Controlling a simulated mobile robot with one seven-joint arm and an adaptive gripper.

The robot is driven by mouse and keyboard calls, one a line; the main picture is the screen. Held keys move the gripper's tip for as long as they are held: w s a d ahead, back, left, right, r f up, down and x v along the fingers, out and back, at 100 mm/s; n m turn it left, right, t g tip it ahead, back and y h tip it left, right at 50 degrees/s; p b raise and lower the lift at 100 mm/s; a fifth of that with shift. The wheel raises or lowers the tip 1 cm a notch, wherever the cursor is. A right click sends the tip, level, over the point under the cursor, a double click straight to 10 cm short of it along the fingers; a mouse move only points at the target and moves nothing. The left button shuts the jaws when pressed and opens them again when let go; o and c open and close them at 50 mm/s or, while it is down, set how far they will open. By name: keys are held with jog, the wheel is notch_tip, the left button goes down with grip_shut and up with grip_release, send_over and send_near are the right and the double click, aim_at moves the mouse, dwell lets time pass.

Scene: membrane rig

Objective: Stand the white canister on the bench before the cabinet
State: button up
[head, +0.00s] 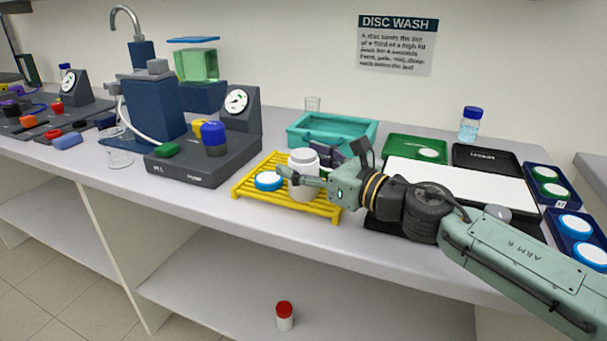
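A white canister (303,159), upright with a rounded top, is at the yellow slatted rack (328,212) in the middle of the bench (232,222). My gripper (300,175) reaches in from the right. One pale green finger crosses the canister's front; the other finger is hidden, so I cannot tell whether the grip is closed on it. I also cannot tell whether the canister rests on the rack or is held just above it. No cabinet is plainly recognisable in this view.
The bench's front strip is clear. A red-capped bottle (285,318) stands below.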

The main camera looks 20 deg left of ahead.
jog(key=shift+r, duration=0.1)
jog(key=c, duration=1.4)
